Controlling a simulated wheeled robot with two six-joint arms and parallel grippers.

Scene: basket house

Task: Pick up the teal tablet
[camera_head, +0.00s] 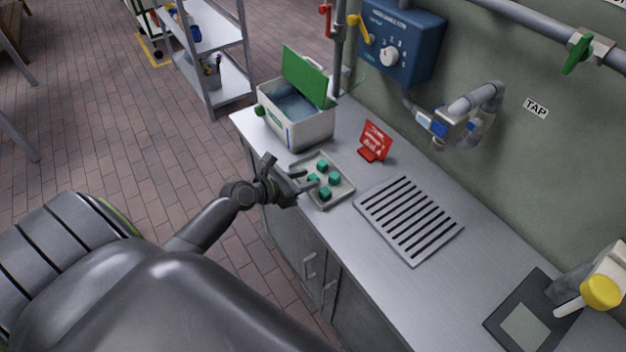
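Several small teal tablets, one of them at the front (325,194), lie in a shallow grey tray (344,188) on the metal counter. My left gripper (291,172) is at the tray's left edge, its fingers spread apart. One finger reaches over the tray beside the leftmost tablet, partly covering it; I cannot tell whether they touch. No tablet shows between the fingers. My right gripper is not in view.
A white box (303,131) with an open green lid stands behind the tray. A red sign (375,141) and a slotted drain grate (408,220) are to the right. A dark scale-like plate (527,318) lies at the lower right. Pipes and a blue panel (400,40) line the wall.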

